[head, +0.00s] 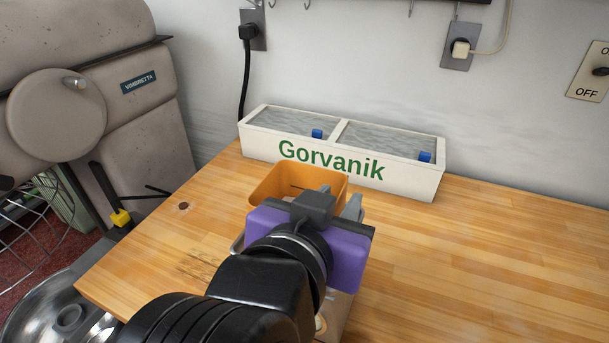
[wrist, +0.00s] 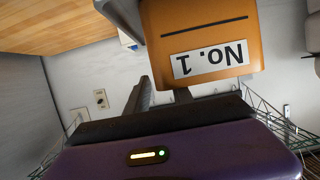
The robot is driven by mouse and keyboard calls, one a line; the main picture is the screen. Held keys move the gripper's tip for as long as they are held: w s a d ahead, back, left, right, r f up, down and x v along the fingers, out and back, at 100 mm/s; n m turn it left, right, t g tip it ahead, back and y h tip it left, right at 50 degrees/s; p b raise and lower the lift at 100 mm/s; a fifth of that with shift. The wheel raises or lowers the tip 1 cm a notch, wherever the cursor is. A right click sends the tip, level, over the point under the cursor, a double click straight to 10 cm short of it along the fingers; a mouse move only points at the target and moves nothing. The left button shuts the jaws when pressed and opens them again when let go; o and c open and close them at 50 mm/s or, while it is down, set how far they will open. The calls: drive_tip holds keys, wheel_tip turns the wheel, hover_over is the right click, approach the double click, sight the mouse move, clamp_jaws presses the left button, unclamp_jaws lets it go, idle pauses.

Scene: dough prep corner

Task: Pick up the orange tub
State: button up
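The orange tub (head: 285,182) stands on the wooden counter in front of the white Gorvanik box, partly hidden by my arm and gripper. In the wrist view the tub (wrist: 200,30) appears upside down, with a white "No. 1" label. My gripper (head: 352,208) has a purple body and grey fingers and is at the tub's near right side. In the wrist view my gripper (wrist: 160,88) has one finger beside the tub's left edge and the other partly hidden behind the labelled wall. A gap shows between the fingers, and I see no firm hold.
The Gorvanik box (head: 410,182), with two grey-topped compartments, stands close behind the tub. A large mixer (head: 70,100) is at the left. The counter's right side (head: 500,270) is clear.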

drive_tip(key=shift+w+d+f, duration=0.1)
drive_tip(key=shift+w+f, duration=0.1)
drive_tip(key=shift+w, duration=0.2)
clamp_jaws()
idle(1.2)
